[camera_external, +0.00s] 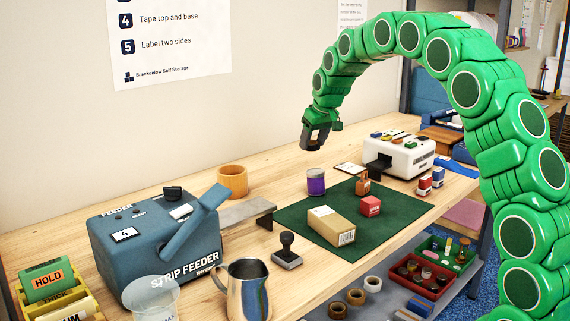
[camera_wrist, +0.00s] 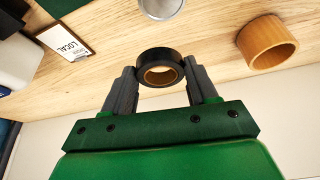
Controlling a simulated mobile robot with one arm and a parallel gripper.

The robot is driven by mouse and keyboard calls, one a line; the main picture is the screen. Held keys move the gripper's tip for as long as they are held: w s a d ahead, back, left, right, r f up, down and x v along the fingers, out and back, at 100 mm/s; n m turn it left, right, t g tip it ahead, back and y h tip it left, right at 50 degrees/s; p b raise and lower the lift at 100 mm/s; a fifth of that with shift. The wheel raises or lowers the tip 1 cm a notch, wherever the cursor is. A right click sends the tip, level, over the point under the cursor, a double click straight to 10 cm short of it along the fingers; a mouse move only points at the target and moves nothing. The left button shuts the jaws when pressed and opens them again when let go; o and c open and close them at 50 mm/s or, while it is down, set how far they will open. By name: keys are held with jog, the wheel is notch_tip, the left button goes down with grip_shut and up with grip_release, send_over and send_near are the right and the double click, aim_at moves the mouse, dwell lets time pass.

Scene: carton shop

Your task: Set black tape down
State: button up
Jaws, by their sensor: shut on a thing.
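The black tape (camera_wrist: 161,57) is a dark roll with a tan core, held between the two fingers of my gripper (camera_wrist: 160,84) in the wrist view. In the external view my gripper (camera_external: 315,143) hangs in the air above the back part of the workbench, behind the green mat (camera_external: 290,222). The tape is hard to make out there against the dark fingers. The roll is clear of the bench top.
A wooden ring (camera_external: 232,182), strip feeder (camera_external: 155,240), stamp (camera_external: 287,250) and metal jug (camera_external: 247,288) are left and front. A white machine (camera_external: 400,154) is right. Bare wood lies behind the mat.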

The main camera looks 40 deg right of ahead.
jog(key=w+a+f+n+y, duration=0.1)
jog(key=w+a+n, duration=0.3)
jog(key=a, duration=0.7)
jog(key=w+a+n+g+y, duration=0.1)
jog(key=w+a+n, duration=0.2)
jog(key=w+a, duration=0.55)
jog(key=w+a+f+n+y, duration=0.1)
jog(key=w+a+n, duration=0.2)
jog(key=a, duration=1.1)
jog(key=s+a+f+n+g+y, duration=0.15)
jog(key=a+n, duration=0.25)
jog(key=a, duration=0.8)
jog(key=shift+m, duration=0.3)
jog(key=shift+d+f, duration=0.15)
jog(key=shift+f, duration=2.15)
jog(key=shift+d+f, duration=0.15)
jog(key=shift+f, duration=2.15)
jog(key=shift+f+t, duration=0.1)
jog(key=shift+t, duration=0.15)
jog(key=o, duration=1)
